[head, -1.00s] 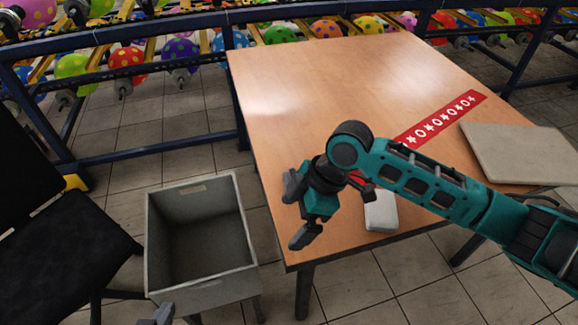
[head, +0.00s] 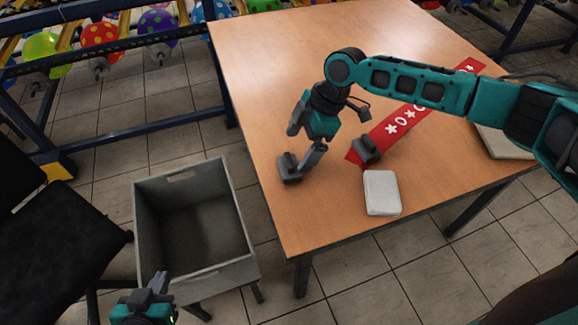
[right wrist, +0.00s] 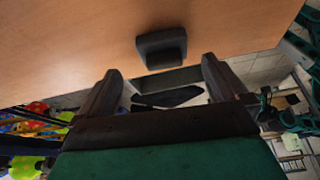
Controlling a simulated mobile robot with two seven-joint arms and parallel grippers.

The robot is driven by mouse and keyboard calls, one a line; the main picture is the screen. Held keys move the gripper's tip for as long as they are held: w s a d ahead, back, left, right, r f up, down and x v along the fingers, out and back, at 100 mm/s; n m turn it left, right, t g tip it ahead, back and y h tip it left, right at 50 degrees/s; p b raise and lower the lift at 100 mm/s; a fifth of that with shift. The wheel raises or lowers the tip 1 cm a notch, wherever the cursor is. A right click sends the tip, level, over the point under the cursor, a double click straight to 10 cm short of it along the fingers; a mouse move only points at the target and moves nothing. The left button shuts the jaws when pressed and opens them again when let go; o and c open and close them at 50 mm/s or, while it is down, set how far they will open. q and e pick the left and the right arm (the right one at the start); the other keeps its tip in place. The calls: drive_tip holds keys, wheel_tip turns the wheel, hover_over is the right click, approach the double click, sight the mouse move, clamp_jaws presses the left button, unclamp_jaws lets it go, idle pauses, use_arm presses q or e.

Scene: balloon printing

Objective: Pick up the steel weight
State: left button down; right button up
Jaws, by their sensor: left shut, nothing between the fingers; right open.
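A dark grey steel weight (head: 289,170) sits on the wooden table near its left edge. A similar dark grey block (head: 367,150) sits on the red strip with white stars. My right gripper (head: 301,137) is open and empty above the table, close to the weight near the edge, with one finger beside it. My left gripper (head: 153,288) is shut and empty at the bottom left, in front of the grey bin.
The red strip (head: 398,129) lies on the table (head: 270,60). A white box (head: 381,192) is near the front edge, and a light board (head: 503,143) lies at right. An open grey bin (head: 222,271) stands left of the table, beside a black chair (head: 70,230).

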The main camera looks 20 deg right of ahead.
sight(289, 159)
drive_tip(key=x, duration=0.4)
drive_tip(key=shift+s+a, duration=0.25)
drive_tip(key=shift+a, duration=0.2)
drive_tip(key=shift+a+f, duration=0.2)
drive_tip(key=shift+f, duration=0.3)
drive_tip(key=c, duration=1.3)
drive_tip(key=shift+w+r, duration=0.1)
drive_tip(key=shift+c, duration=0.6)
drive_tip(key=shift+r, duration=0.1)
